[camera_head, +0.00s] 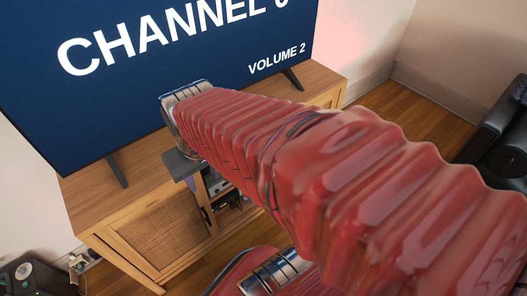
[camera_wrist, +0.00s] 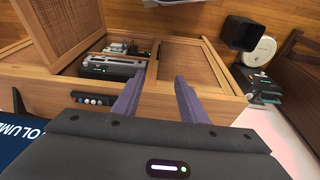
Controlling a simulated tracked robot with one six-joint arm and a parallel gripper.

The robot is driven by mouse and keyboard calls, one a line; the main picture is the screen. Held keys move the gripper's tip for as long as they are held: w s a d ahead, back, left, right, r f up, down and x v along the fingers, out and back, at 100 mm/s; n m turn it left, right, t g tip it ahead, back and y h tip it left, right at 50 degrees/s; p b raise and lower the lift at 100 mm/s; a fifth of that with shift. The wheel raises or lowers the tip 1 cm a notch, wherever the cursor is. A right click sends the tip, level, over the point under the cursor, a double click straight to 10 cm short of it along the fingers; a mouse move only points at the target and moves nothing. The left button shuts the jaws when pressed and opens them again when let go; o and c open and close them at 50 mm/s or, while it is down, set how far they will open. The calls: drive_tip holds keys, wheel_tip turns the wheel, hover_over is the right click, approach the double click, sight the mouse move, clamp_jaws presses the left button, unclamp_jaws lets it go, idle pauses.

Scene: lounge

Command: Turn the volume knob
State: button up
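The TV (camera_head: 130,100) reads "CHANNEL", with a cut-off number, and "VOLUME 2". Its lower edge and part of "VOLUME" show at the left of the wrist view (camera_wrist: 18,150). A small dark panel with several round knobs or buttons (camera_wrist: 93,99) sits at the cabinet's edge in the wrist view, left of my fingers. I cannot tell which one is the volume knob. My gripper (camera_wrist: 160,76) is open, its two purple fingers apart with nothing between them. The fingers overlap the cabinet in the picture and show no clear contact with the panel. My arm hides the fingers in the head view.
The wooden cabinet (camera_head: 115,195) carries the TV. Its open compartment holds grey devices (camera_wrist: 105,70). In the wrist view, a black box (camera_wrist: 241,33) and a pale round object (camera_wrist: 259,50) are at upper right. A black seat (camera_head: 500,140) is at right; wooden floor (camera_head: 395,108) lies between.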

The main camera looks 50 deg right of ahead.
drive_tip(key=s+d+f+m+g, duration=0.2)
drive_tip(key=s+d+f+g, duration=0.1)
drive_tip(key=d+f, duration=1.7)
drive_tip(key=s+d+f+n+t+h, duration=0.15)
drive_tip(key=d+f, duration=0.35)
drive_tip(key=f, duration=0.7)
drive_tip(key=s+d+f+n+t, duration=0.25)
drive_tip(key=d+f, duration=0.35)
drive_tip(key=f, duration=0.6)
drive_tip(key=w+d+r+n+t+h, duration=0.3)
drive_tip(key=w+r+n+t+h, duration=0.2)
drive_tip(key=w+r+t, duration=0.2)
drive_tip(key=shift+w+d+r+t, duration=0.4)
drive_tip(key=shift+r+t, duration=0.25)
drive_tip(key=shift+t, duration=0.45)
